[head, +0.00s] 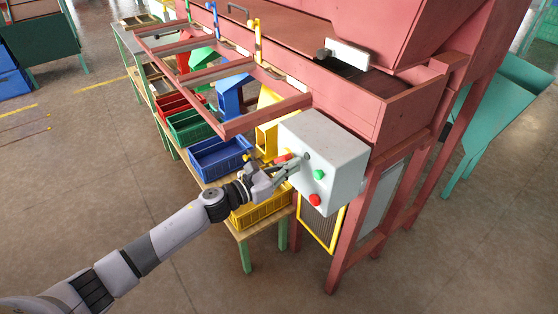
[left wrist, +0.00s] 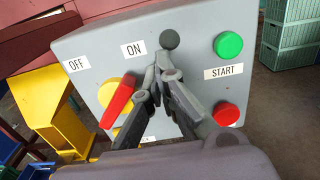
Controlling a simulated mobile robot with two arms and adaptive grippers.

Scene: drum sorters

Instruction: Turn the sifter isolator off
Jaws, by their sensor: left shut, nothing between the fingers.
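The sifter isolator shows in the left wrist view as a red handle (left wrist: 119,101) on a yellow disc (left wrist: 103,92), on the grey control box (left wrist: 190,24). The handle is slanted, its upper end toward the ON label (left wrist: 133,48); the OFF label (left wrist: 75,65) is further left. In the head view the red handle (head: 283,158) shows at the box's left side. My left gripper (left wrist: 164,66) is shut and empty, just right of the handle and below a dark round knob (left wrist: 169,39). It hides part of the disc. I cannot tell whether it touches the handle. My right gripper is not in view.
A green START button (left wrist: 228,45) and a red button (left wrist: 226,114) are right of my gripper on the box. The red sifter frame (head: 250,112) overhangs coloured bins, including a blue bin (head: 218,157). Open floor lies at the front right.

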